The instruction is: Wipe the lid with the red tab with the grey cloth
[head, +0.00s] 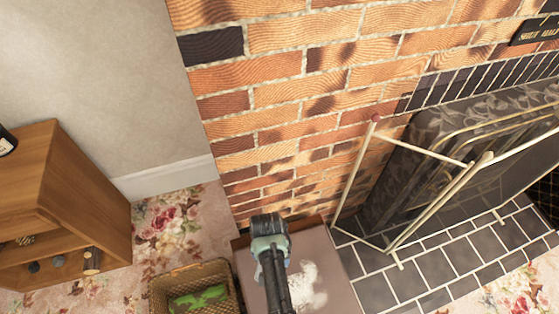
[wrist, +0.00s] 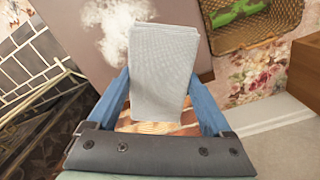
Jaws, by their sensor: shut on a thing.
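The grey cloth (wrist: 162,70) is a folded, pale textured pad. In the wrist view, my gripper (wrist: 165,88) has its two blue fingers on either side of it and is shut on it. Beyond the cloth is a flat mauve-brown lid (wrist: 180,12) with a white, powdery patch (wrist: 112,25). The head view shows this lid (head: 318,247) on a box by the brick wall, with the white patch (head: 308,285) right of my arm. I cannot make out a red tab. My gripper's fingers and the cloth are hidden in the head view. Contact between cloth and lid cannot be told.
A wicker basket (head: 232,280) with a green thing (head: 200,297) inside stands left of the box. A wooden cabinet (head: 85,190) is farther left. The brick wall (head: 300,95) rises behind, and a brass-framed fire screen (head: 362,165) stands on the right over dark tiles.

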